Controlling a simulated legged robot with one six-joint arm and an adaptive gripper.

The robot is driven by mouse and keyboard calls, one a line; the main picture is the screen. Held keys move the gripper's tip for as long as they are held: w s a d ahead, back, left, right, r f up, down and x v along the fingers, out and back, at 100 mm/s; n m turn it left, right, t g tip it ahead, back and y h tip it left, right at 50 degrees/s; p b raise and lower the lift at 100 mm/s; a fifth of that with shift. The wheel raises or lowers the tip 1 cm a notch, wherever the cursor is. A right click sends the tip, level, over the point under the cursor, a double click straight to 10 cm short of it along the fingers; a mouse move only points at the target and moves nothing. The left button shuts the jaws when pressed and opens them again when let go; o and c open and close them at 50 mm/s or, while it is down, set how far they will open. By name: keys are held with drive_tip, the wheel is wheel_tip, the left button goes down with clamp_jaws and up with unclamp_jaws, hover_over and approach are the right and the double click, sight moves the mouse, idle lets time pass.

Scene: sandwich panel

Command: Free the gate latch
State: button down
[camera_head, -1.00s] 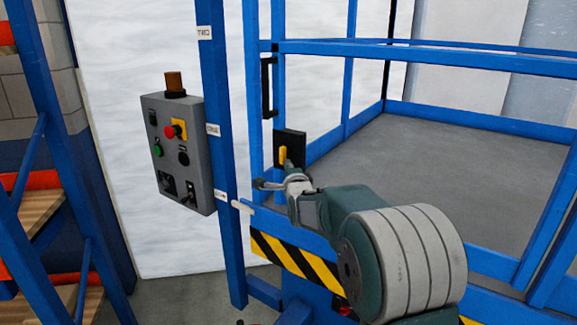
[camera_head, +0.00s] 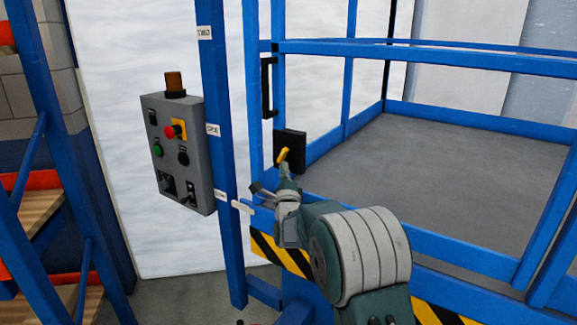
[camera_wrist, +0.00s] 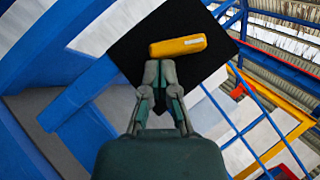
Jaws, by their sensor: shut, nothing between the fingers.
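The gate latch is a black plate (camera_head: 296,143) on the blue gate frame with a yellow handle (camera_head: 283,155). The handle leans, its upper end to the right. In the wrist view the yellow handle (camera_wrist: 178,46) lies nearly level across the black plate (camera_wrist: 135,55). My gripper (camera_head: 285,170) is just below the handle, fingers pointing up at it. In the wrist view the fingertips of my gripper (camera_wrist: 160,66) are together and empty, at the handle's lower edge. I cannot tell whether they touch it.
A grey control box (camera_head: 180,150) with a red button hangs on the blue post (camera_head: 218,120) to the left. A black grab handle (camera_head: 267,87) is above the latch. Blue rails (camera_head: 430,58) enclose a grey platform floor (camera_head: 400,160). A striped yellow-black edge (camera_head: 280,253) runs below.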

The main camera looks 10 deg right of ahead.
drive_tip(key=shift+w+a+f+m+t+h, duration=0.1)
drive_tip(key=shift+w+a+m+t+h, duration=0.1)
drive_tip(key=shift+m+h, duration=1.3)
drive_tip(key=shift+w+a+f+m+t+h, duration=0.1)
drive_tip(key=shift+w+a+m+t+h, duration=0.15)
drive_tip(key=shift+m+h, duration=1.25)
drive_tip(key=shift+w+a+m+t+h, duration=0.2)
drive_tip(key=shift+m+h, duration=0.9)
drive_tip(key=shift+m, duration=0.8)
drive_tip(key=shift+w+a+m+g+h, duration=0.1)
drive_tip(key=shift+m+g+h, duration=0.35)
drive_tip(key=shift+m+h, duration=0.6)
drive_tip(key=shift+w+a+m+g+h, duration=0.1)
drive_tip(key=shift+m+g+h, duration=0.3)
drive_tip(key=shift+m+h, duration=0.65)
